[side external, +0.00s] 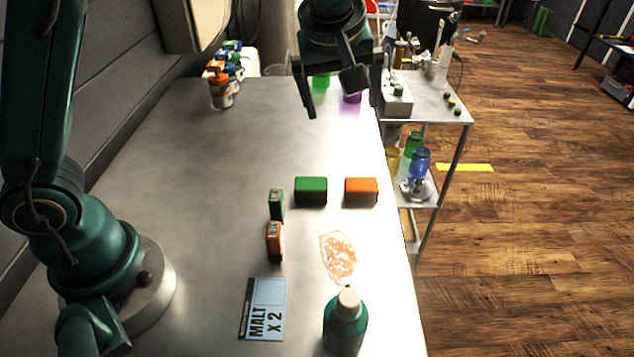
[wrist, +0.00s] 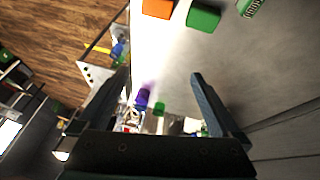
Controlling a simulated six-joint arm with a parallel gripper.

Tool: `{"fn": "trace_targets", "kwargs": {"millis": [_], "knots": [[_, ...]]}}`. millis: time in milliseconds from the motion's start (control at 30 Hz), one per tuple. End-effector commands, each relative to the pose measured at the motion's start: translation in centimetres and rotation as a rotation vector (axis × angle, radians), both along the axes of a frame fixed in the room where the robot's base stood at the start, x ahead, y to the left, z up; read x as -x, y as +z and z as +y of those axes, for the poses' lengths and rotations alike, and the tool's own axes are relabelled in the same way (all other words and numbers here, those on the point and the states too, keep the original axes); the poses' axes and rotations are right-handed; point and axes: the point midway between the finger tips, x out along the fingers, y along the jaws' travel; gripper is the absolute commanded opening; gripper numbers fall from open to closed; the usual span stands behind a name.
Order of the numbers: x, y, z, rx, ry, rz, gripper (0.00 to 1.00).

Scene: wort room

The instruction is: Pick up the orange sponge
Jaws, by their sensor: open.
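The orange sponge (side external: 361,191) is a small block lying near the right edge of the metal table, just right of a similar green sponge (side external: 311,190). In the wrist view the orange sponge (wrist: 158,8) is cut by the top edge, beside the green sponge (wrist: 203,16). My gripper (side external: 343,110) is open and empty, raised above the far end of the table, well beyond the sponges. Its two fingers are spread wide in the wrist view (wrist: 161,77), with nothing between them.
A green brush (side external: 276,204) and an orange brush (side external: 274,241) stand left of the sponges. Nearer are an orange-brown spill (side external: 338,257), a "MALT X 2" card (side external: 264,309) and a teal bottle (side external: 345,325). A cart (side external: 430,107) stands to the right. The table's left middle is clear.

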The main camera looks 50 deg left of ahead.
Motion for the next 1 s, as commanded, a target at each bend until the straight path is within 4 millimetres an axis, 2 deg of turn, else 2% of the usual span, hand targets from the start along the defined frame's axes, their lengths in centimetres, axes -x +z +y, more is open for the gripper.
{"fn": "trace_targets", "kwargs": {"millis": [33,200,400,533,800,1000], "knots": [[-0.8,-1.6,-0.9,-0.011,0.0,0.019,1.0],[-2.2,-6.1,-3.2,-0.052,-0.026,0.073,1.0],[-1.7,-10.0,-4.6,-0.088,-0.07,0.148,1.0],[-1.5,-11.3,-4.8,-0.095,-0.082,0.164,1.0],[-2.4,-14.2,-3.8,-0.096,-0.081,0.162,1.0],[-2.7,-15.2,-3.5,-0.095,-0.081,0.16,1.0]]}}
